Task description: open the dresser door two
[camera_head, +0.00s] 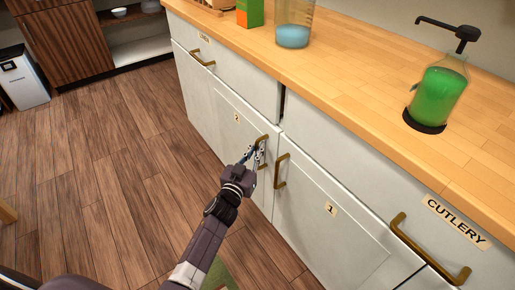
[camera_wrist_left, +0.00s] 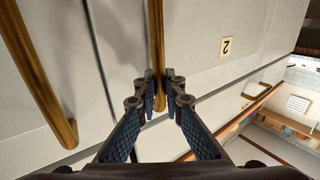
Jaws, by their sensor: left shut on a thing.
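The dresser (camera_head: 240,100) is white with a wooden top. Door two (camera_head: 222,127) carries a small "2" label, which also shows in the left wrist view (camera_wrist_left: 227,47). Its brass handle (camera_wrist_left: 156,42) is upright, near the door's right edge. My left gripper (camera_head: 257,155) is at this handle, and in the left wrist view its fingers (camera_wrist_left: 160,88) are closed around the handle's end part. Door two looks flush or nearly flush with the front. My right gripper is not in view.
Door one (camera_head: 325,225) and its brass handle (camera_head: 280,171) are just right of my left gripper. A cutlery drawer handle (camera_head: 428,252) sticks out further right. A green soap bottle (camera_head: 438,95) and a jug (camera_head: 293,25) stand on top. The wooden floor (camera_head: 110,150) on the left is clear.

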